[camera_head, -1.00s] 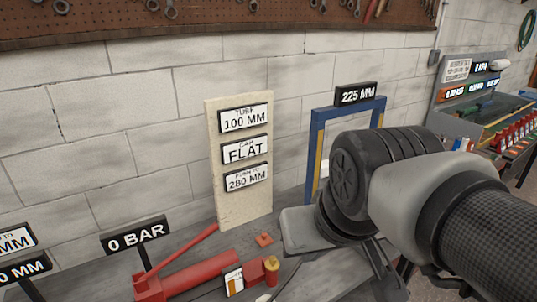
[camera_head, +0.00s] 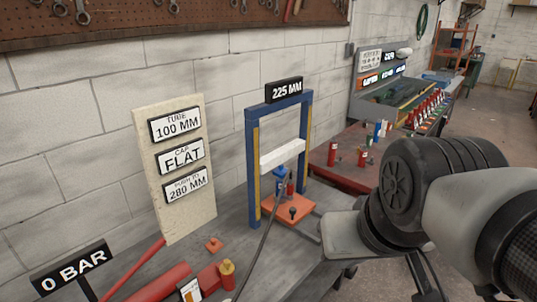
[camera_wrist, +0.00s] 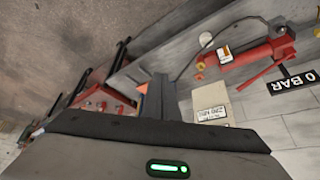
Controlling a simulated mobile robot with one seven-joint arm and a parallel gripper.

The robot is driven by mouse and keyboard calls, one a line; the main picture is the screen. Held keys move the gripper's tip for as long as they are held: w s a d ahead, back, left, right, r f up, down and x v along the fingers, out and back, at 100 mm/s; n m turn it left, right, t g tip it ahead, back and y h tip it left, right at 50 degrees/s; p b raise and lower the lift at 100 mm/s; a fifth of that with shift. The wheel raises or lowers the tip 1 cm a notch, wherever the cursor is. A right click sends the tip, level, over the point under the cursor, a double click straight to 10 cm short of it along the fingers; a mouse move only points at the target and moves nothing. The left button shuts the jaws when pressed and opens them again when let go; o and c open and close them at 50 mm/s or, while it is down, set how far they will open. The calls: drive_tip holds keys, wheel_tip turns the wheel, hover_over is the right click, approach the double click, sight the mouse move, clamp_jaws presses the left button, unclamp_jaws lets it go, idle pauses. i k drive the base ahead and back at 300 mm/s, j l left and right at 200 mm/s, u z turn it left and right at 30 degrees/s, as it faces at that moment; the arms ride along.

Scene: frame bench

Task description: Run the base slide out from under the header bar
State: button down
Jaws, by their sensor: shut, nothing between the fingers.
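A blue press frame (camera_head: 252,165) stands on the bench in the head view, with a 225 MM sign on its top bar (camera_head: 288,99). A white crossbar (camera_head: 283,153) spans it at mid-height. The orange base slide (camera_head: 272,206) lies low at the frame's foot, below the bars, with a dark knob (camera_head: 292,213) on it. In the wrist view, my gripper (camera_wrist: 158,84) shows as dark fingers held together, empty. An orange patch (camera_wrist: 142,88) shows beside them; I cannot tell whether it is the slide. In the head view my arm is right of the frame.
A red pump (camera_head: 165,283) with a hose lies at the front, near a 0 BAR sign (camera_head: 72,268). A cream board (camera_head: 150,190) leans on the wall, reading 100 MM, FLAT and 280 MM. A red bench (camera_head: 345,172) with small parts stands behind the frame.

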sight(287, 201)
drive_tip(key=i+l+u, duration=0.1)
drive_tip(key=l+u, duration=0.3)
drive_tip(key=l, duration=0.85)
drive_tip(key=i+l+u, duration=0.35)
drive_tip(key=l, duration=0.25)
drive_tip(key=i+l+u, duration=0.2)
drive_tip(key=l, duration=0.15)
drive_tip(key=i+l+u, duration=0.2)
drive_tip(key=i, duration=0.25)
